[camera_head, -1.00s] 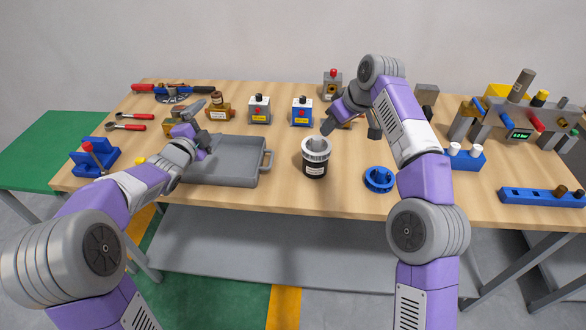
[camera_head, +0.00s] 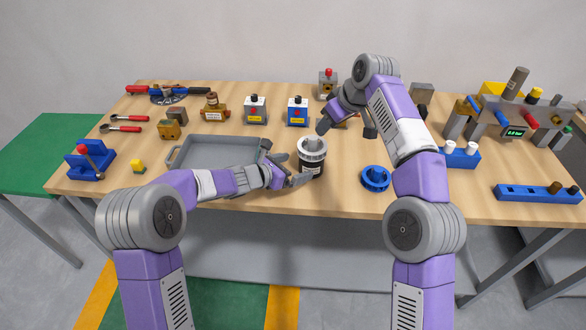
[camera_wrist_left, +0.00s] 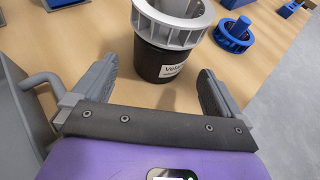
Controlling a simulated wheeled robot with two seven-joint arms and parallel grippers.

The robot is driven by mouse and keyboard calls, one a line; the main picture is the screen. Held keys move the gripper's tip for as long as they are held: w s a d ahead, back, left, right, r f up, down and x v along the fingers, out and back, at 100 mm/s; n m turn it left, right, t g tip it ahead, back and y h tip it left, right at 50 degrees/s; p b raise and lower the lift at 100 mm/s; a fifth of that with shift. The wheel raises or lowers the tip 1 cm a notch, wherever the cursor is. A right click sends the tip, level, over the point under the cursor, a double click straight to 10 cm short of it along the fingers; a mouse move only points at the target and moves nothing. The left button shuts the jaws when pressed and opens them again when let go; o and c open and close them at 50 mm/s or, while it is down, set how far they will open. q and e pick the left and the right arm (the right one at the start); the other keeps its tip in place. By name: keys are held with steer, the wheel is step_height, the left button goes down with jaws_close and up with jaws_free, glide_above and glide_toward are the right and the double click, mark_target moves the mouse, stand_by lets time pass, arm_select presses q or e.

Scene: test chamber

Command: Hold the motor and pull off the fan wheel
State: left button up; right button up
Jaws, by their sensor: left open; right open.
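The motor (camera_head: 312,170) is a black cylinder with a white label, standing upright on the table. The light grey fan wheel (camera_head: 312,147) sits on its top. Both also show in the left wrist view, the motor (camera_wrist_left: 158,63) just ahead of the fingers and the fan wheel (camera_wrist_left: 168,32) above it. My left gripper (camera_head: 294,170) is open, low at the left of the motor, with its fingers pointing toward it. In the left wrist view the motor stands between and beyond the open fingertips. My right gripper (camera_head: 342,128) is open, above and right of the fan wheel, apart from it.
A grey tray (camera_head: 205,140) lies left of the motor, close to my left gripper. A blue round part (camera_head: 375,178) lies to the right. The table's front edge is near.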

mark_target(310, 165)
arm_select(q)
steer(key=shift+w+d+f+m, duration=0.25)
steer(key=shift+d+f+m, duration=0.1)
steer(key=shift+f, duration=0.15)
steer(key=x, duration=0.6)
steer(key=shift+w+d+f, duration=0.1)
steer(key=shift+w+d, duration=0.15)
steer(key=shift+d, duration=0.05)
steer(key=shift+c, duration=0.2)
steer(key=c, duration=1.5)
steer(key=shift+o, duration=0.2)
steer(key=o, duration=1.5)
steer(key=shift+s+a, duration=0.1)
